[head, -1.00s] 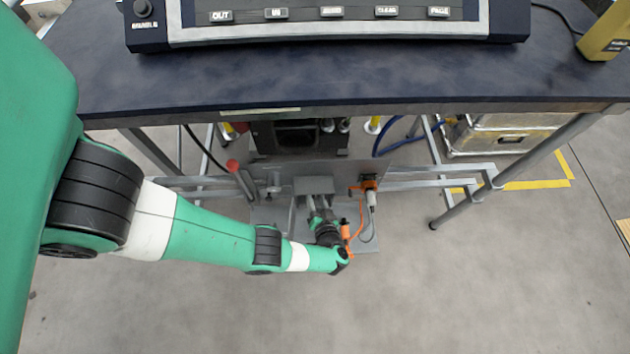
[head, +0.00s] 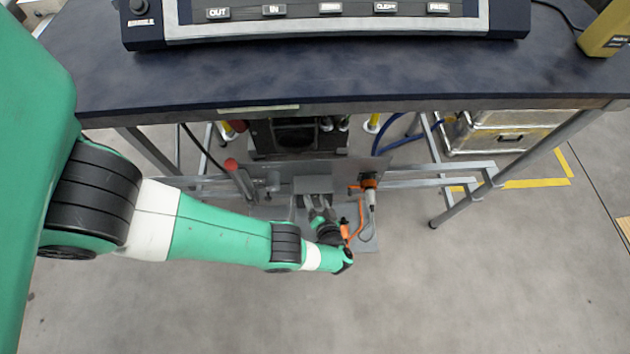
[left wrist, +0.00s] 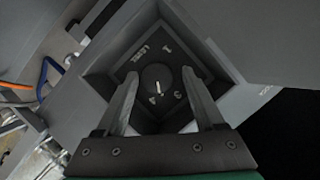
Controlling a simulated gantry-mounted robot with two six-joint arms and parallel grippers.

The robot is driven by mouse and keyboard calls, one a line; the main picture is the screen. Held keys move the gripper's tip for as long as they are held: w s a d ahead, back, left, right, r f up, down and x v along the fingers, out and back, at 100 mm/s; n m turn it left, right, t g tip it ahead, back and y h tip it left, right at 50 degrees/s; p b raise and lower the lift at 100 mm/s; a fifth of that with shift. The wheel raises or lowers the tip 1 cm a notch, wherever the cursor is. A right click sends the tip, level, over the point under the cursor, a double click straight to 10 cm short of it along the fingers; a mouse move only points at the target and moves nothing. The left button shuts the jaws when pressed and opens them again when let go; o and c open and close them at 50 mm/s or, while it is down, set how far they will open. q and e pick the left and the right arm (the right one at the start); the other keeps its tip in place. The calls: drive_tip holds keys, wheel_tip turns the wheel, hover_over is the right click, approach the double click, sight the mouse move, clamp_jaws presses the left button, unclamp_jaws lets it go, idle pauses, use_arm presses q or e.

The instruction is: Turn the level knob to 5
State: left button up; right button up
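The level knob (left wrist: 157,78) is a dark round dial with a short white pointer mark, seen in the left wrist view inside a recessed grey square housing (left wrist: 206,57). Its pointer faces down the picture. My left gripper (left wrist: 163,82) is open, one finger on each side of the knob in that view; contact cannot be told. In the head view my left gripper (head: 316,210) is at the grey box (head: 313,184) under the table; the knob is hidden there. My right gripper is not in view.
A dark table (head: 320,75) carries a button console (head: 330,26) above the box. A red-tipped lever (head: 238,175) stands left of the box, and an orange plug with cable (head: 369,187) is right of it. Open floor lies in front.

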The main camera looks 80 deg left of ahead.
use_arm(q)
drive_tip(key=shift+w+d, duration=0.1)
drive_tip(key=shift+d+r, duration=0.2)
drive_tip(key=shift+d, duration=0.15)
drive_tip(key=v, duration=1)
drive_tip(key=shift+d, duration=0.35)
